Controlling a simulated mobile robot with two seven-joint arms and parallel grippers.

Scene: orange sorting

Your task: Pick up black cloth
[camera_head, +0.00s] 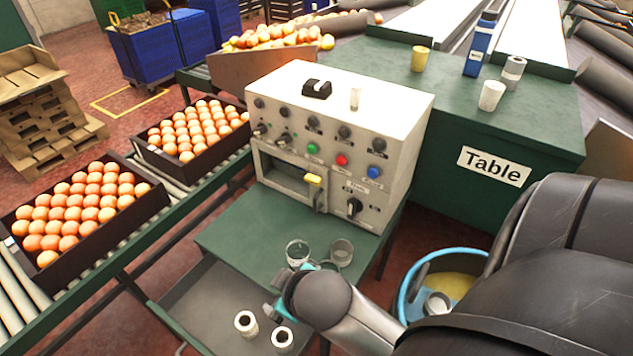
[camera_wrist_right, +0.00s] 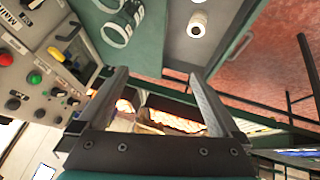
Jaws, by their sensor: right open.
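I cannot make out a black cloth for certain in either view. A small black item (camera_head: 317,89) lies on the white top of the control box (camera_head: 400,103); I cannot tell whether it is cloth. My right gripper (camera_head: 277,297) is low at the front of the green stand, in front of the box and well apart from the black item. In the right wrist view the right gripper (camera_wrist_right: 158,74) has its two fingers wide apart with nothing between them. My left gripper is not in view.
Two glasses (camera_head: 298,252) stand on the green stand close to my right gripper. White rolls (camera_head: 246,323) sit on the lower shelf. A blue bucket (camera_head: 414,277) is at right. Crates of oranges (camera_head: 150,212) line the left conveyor. The green table (camera_head: 430,165) is behind the box.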

